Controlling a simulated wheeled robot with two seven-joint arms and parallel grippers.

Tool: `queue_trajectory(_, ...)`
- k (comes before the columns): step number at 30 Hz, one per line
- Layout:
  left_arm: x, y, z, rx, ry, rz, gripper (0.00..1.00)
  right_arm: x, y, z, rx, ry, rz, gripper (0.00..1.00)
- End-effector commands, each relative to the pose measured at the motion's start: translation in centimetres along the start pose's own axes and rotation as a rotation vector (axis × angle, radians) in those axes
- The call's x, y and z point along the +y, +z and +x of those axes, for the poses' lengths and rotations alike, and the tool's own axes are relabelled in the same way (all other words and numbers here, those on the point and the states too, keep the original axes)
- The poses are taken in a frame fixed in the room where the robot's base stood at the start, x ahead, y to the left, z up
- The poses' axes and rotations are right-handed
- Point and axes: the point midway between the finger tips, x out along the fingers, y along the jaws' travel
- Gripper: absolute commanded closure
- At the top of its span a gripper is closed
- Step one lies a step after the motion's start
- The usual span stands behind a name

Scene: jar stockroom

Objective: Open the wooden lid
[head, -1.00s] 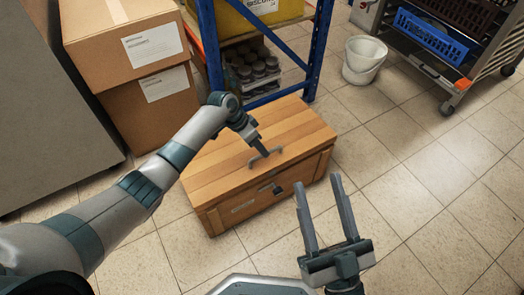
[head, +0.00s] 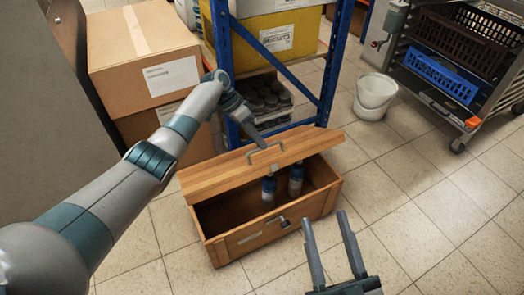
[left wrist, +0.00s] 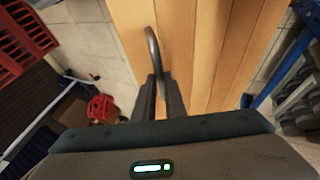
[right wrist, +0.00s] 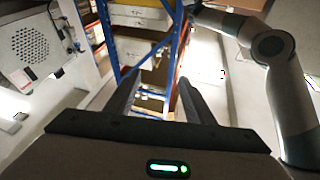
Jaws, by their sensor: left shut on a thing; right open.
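The wooden lid (head: 225,174) of the wooden chest (head: 262,240) is partly raised, tilted up at its front edge. Its grey metal handle (head: 265,161) is on top, and the handle also shows in the left wrist view (left wrist: 153,48). My left gripper (head: 264,145) is shut on this handle; its fingers (left wrist: 158,92) meet around it in the left wrist view. Inside the chest, two blue-and-grey bottles (head: 268,192) stand behind the front wall. A dark latch (head: 284,221) sits on the front wall. My right gripper (head: 338,248) is open and empty, right of the chest.
A blue rack (head: 333,65) with dark jars (head: 265,98) stands right behind the chest. Cardboard boxes (head: 145,60) are stacked behind left. A white bucket (head: 374,97) and a wheeled trolley (head: 460,85) stand at the right. Tiled floor right of the chest is clear.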

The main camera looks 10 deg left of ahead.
Motion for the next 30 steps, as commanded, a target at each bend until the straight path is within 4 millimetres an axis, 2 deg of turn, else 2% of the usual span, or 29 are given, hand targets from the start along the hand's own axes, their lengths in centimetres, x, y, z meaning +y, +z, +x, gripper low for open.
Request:
queue_trajectory(1, -1.1, 0.4, 0.0, 0.0, -0.022, -0.009, 1.0, 0.0, 0.0, -0.1, 0.011, -0.001, 0.0, 0.51)
queue_trajectory(13, -1.3, 0.7, 0.0, -0.005, -0.02, -0.012, 1.0, -0.1, -0.3, -0.1, 0.025, -0.002, -0.001, 0.51)
queue_trajectory(14, -1.3, 0.7, 0.0, -0.005, -0.02, -0.012, 1.0, -0.1, -0.3, -0.1, 0.025, -0.002, -0.001, 0.54)
queue_trajectory(18, -1.3, 0.8, 0.1, -0.006, -0.019, -0.013, 1.0, -0.1, -0.3, -0.1, 0.025, -0.002, -0.001, 0.87)
queue_trajectory(20, -1.3, 0.8, 0.1, -0.006, -0.019, -0.014, 1.0, -0.1, -0.2, -0.1, 0.025, -0.002, -0.001, 1.0)
queue_trajectory(26, -1.3, 0.9, 0.2, -0.008, -0.019, -0.015, 1.0, -0.2, 0.3, 0.2, 0.028, -0.019, -0.063, 1.0)
queue_trajectory(30, -1.3, 0.9, 0.2, -0.008, -0.018, -0.015, 1.0, -0.3, 1.3, 0.8, 0.037, -0.053, -0.196, 1.0)
